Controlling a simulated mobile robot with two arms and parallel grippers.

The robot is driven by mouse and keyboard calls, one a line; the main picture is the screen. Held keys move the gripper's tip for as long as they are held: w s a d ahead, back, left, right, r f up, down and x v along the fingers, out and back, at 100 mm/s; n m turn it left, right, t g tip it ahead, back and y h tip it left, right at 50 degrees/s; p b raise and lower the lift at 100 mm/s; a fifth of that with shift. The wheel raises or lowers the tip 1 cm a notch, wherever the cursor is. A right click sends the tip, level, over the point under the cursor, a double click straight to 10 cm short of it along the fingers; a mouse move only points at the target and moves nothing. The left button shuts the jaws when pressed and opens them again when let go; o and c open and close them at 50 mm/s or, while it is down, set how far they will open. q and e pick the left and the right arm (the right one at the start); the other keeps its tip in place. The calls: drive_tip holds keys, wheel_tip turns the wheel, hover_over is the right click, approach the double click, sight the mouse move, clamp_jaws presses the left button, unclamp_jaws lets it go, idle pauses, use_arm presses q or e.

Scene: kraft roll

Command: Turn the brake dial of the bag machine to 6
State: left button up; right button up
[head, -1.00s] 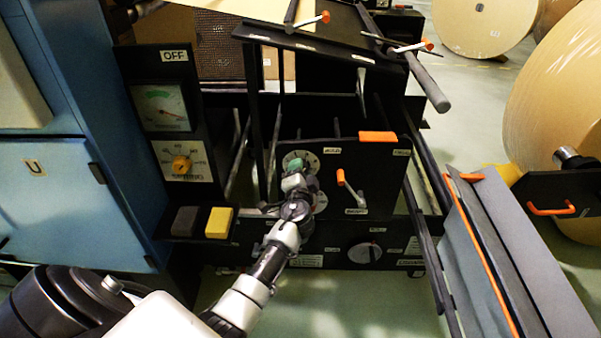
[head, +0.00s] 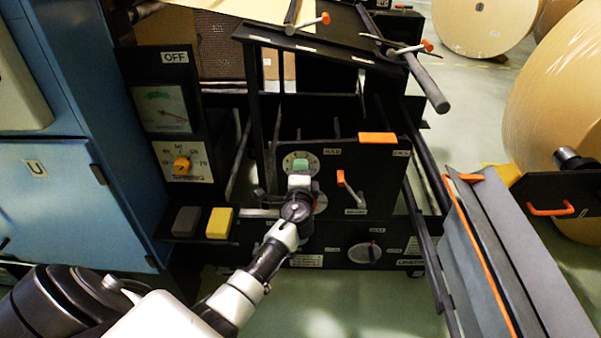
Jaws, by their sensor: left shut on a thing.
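The bag machine is a black frame with a front panel (head: 363,160). The brake dial (head: 289,162) appears to be the round numbered dial at the panel's upper left, with a green knob (head: 301,166) at its centre. My left gripper (head: 300,179) is at that knob, shut on it, and covers the lower part of the dial. The numbers are too small to read, so the setting cannot be told. My right gripper is not in view.
An orange-handled lever (head: 341,178) stands right of the dial, and a grey knob (head: 366,252) sits lower. A large paper roll (head: 550,110) stands at right.

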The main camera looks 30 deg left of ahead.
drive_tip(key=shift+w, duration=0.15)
use_arm(q)
drive_tip(key=o, duration=0.9)
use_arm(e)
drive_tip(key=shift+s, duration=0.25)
use_arm(q)
drive_tip(key=v, duration=1)
drive_tip(key=shift+s+d+f+p, duration=0.1)
drive_tip(key=shift+s+d+p, duration=0.2)
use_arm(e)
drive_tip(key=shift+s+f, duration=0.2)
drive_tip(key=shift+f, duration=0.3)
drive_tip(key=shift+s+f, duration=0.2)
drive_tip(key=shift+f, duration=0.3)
